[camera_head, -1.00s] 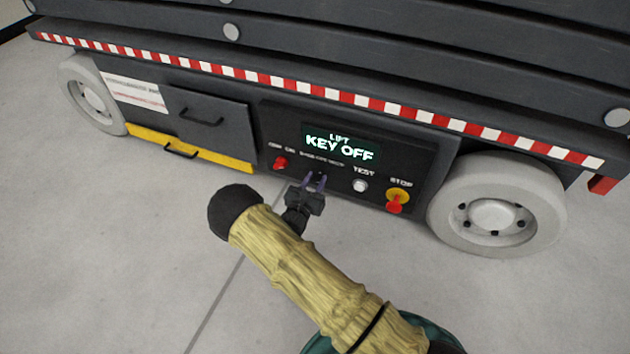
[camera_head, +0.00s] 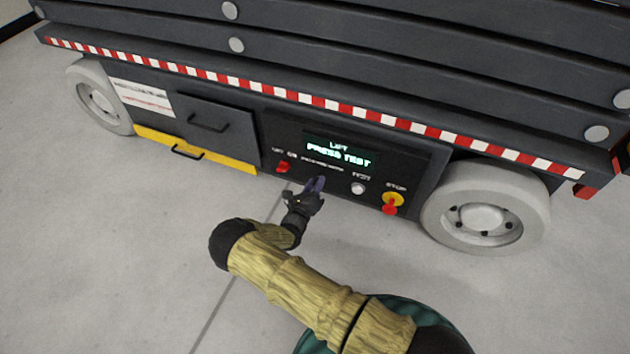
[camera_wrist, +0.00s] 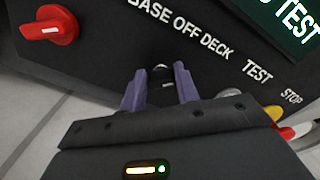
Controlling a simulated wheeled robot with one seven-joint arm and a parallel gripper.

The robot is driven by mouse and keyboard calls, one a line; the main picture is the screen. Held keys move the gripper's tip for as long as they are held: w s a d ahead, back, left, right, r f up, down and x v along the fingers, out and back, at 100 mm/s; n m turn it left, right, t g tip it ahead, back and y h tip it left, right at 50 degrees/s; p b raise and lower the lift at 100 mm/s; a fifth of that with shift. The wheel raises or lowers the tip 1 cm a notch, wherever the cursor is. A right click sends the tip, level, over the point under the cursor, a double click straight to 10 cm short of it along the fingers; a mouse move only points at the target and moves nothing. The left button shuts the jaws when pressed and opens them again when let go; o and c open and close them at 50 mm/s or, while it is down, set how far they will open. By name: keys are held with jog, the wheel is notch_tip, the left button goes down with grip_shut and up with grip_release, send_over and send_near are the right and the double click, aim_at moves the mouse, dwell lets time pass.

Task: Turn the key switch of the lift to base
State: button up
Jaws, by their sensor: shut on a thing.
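The lift's dark control panel (camera_head: 408,168) has a display (camera_head: 340,152) reading "LIFT PRESS TEST". My gripper (camera_head: 316,184) is at the key switch, below the small label in the middle of the panel. In the wrist view, the purple fingers (camera_wrist: 160,84) straddle the small dark key (camera_wrist: 161,72), under the words "BASE OFF DECK". The gripper is shut on the key. The fingers hide most of the switch, so its exact angle is unclear. The gripper is rolled relative to the panel lettering.
A red rotary knob (camera_head: 284,167) is left of the switch. A pale TEST button (camera_head: 358,188) and a red stop control on yellow (camera_head: 391,204) are to its right. A wheel (camera_head: 486,213) stands farther right. The floor in front is clear.

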jog(key=shift+f+n, duration=0.1)
jog(key=shift+n, duration=0.4)
jog(key=o, duration=1)
jog(key=shift+s+a+p, duration=0.1)
jog(key=shift+s+p, duration=0.05)
jog(key=shift+p, duration=0.15)
jog(key=p+v, duration=0.6)
jog(key=v, duration=1.1)
jog(key=shift+s, duration=0.1)
